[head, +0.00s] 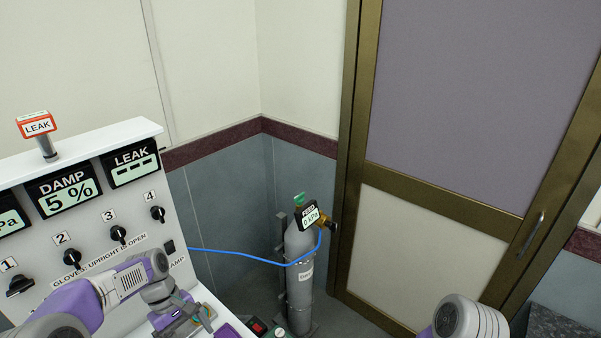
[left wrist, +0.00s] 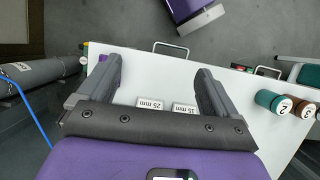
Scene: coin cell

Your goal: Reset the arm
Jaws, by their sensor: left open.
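My left arm comes in from the lower left of the head view, in front of the control panel (head: 95,215). Its left gripper (head: 188,318) is near the bottom edge there, small and partly cut off. In the left wrist view the left gripper (left wrist: 158,68) has its two dark fingers wide apart with nothing between them. It is above a white tabletop (left wrist: 150,68). Two small labels, "25 mm" (left wrist: 150,103) and "35 mm" (left wrist: 184,109), show beyond the gripper's base bar. Part of my right arm shows at the bottom right of the head view; its gripper is out of view.
The panel has numbered knobs, a "DAMP 5 %" display (head: 66,191) and a LEAK lamp (head: 37,125). A grey gas cylinder (head: 299,265) with a blue hose (head: 235,254) stands in the corner beside a door (head: 470,110). Numbered jars (left wrist: 275,101) stand on the table's right side.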

